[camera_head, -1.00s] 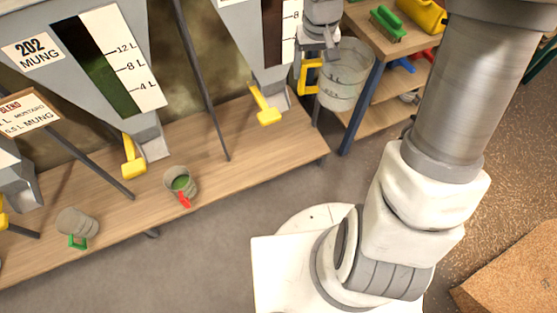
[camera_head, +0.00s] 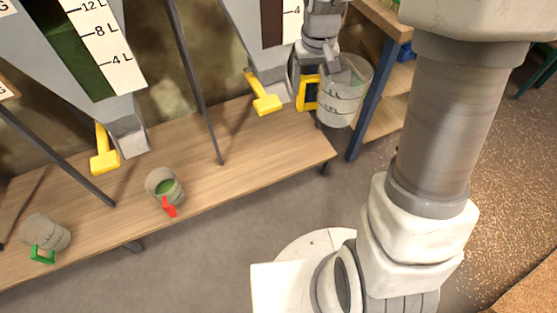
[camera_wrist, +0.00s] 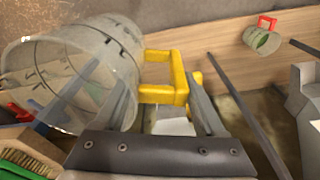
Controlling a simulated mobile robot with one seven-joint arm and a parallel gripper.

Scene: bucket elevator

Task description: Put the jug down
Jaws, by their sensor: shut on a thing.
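A clear jug with a yellow handle (camera_head: 343,92) is held up beyond the right end of the wooden bench (camera_head: 235,155), beside the wooden shelf. My gripper (camera_head: 313,82) is shut on the yellow handle. In the wrist view the jug (camera_wrist: 75,70) fills the left side, and its handle (camera_wrist: 178,78) lies between the fingers. The jug looks empty. A jug with a red handle (camera_head: 164,187) stands on the bench with green contents. A jug with a green handle (camera_head: 45,233) stands further left; its contents are not clear.
Hoppers with yellow levers (camera_head: 263,95) hang over the bench, one lever (camera_head: 104,152) above its left half. Thin dark posts rise from the bench. A blue-posted shelf (camera_head: 368,110) stands at right.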

